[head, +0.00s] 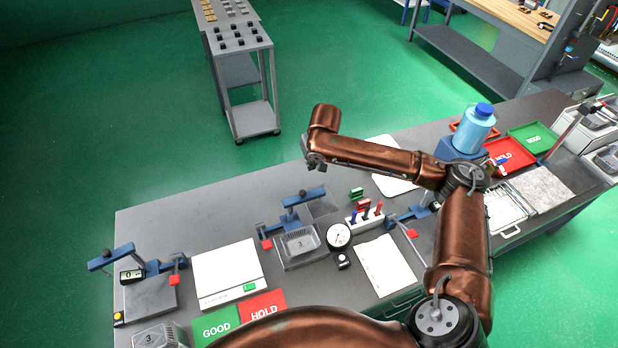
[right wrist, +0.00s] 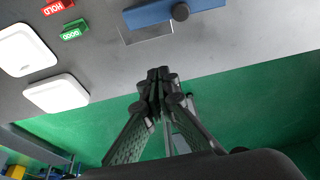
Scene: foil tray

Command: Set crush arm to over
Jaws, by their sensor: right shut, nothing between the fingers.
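A foil tray (head: 300,241) marked 3 sits in the grey fixture in the middle of the bench. A blue arm (head: 304,197) with a dark knob stands at the fixture's far side, behind the tray; I take it for the crush arm. What looks like the same blue bar (right wrist: 172,12), with its knob and a clear plate below, shows at the top of the right wrist view. My left gripper is out of view.
Similar blue-armed fixtures stand left (head: 150,290) and right (head: 408,215). A round dial (head: 338,236), a pen holder (head: 365,216) and small GOOD and HOLD blocks lie close by. A blue bottle (head: 474,130) stands at the right. The floor behind is clear up to a grey cart (head: 240,75).

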